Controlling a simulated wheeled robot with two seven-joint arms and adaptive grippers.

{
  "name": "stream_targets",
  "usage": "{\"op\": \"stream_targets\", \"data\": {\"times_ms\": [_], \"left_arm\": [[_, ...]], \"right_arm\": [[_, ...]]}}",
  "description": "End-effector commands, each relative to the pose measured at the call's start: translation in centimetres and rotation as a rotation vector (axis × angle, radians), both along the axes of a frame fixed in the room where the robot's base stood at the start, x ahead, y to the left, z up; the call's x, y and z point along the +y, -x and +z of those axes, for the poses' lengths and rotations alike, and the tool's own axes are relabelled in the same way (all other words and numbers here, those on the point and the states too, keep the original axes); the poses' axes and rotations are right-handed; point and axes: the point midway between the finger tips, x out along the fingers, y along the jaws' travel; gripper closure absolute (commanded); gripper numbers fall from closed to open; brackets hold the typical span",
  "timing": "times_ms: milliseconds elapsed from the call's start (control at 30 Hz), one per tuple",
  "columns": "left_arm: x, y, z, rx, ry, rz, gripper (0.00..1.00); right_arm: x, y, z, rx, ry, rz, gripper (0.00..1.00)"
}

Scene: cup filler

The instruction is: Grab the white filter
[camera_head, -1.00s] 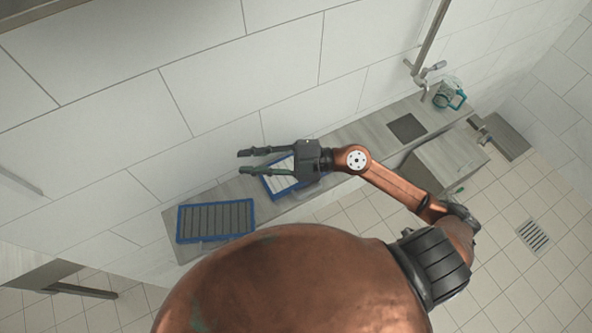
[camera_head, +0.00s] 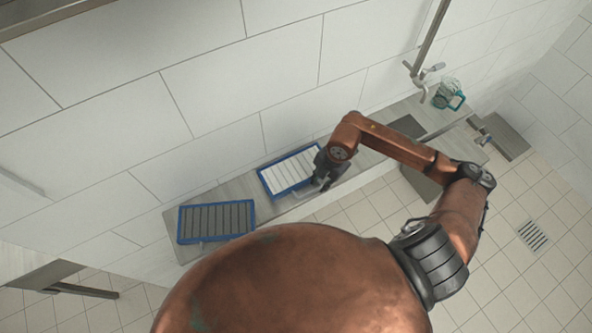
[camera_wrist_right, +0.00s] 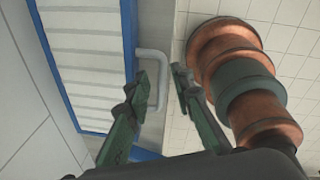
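The white filter (camera_head: 286,174), a white slatted panel in a blue frame, lies on the ledge by the wall. In the right wrist view its white slats (camera_wrist_right: 85,60) fill the left side, with a grey loop handle (camera_wrist_right: 160,72) on its edge. My right gripper (camera_head: 322,178) is at the filter's right end, seen from above. In the wrist view the green fingers (camera_wrist_right: 158,84) are apart, with the handle between or just beyond their tips; contact cannot be told. My left gripper is not in view.
A grey filter in a blue frame (camera_head: 216,222) lies on the ledge to the left. A jug with a teal handle (camera_head: 449,95) stands at the far right end, near a wall tap (camera_head: 424,72). The tiled floor (camera_head: 490,235) is open at right.

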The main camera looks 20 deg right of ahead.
Motion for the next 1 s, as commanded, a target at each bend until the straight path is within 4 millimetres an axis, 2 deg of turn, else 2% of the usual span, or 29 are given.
{"op": "stream_targets", "data": {"times_ms": [67,200,300,533,833,1000], "left_arm": [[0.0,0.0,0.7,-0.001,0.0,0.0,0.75],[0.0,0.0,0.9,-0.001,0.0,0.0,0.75],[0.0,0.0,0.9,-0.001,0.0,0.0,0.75],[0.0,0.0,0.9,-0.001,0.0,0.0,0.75],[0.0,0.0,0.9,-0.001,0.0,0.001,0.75],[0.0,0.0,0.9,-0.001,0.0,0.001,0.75]], "right_arm": [[0.4,0.3,-1.1,0.005,-0.003,-0.001,0.78],[0.7,0.0,-2.9,0.002,-0.002,0.001,0.78],[0.8,0.0,-3.5,0.001,-0.002,0.001,0.78],[0.8,0.0,-3.6,0.001,-0.002,0.001,0.79],[0.7,0.0,-3.5,0.0,-0.002,0.002,0.99],[0.8,0.0,-3.5,0.0,-0.002,0.002,1.0]]}}
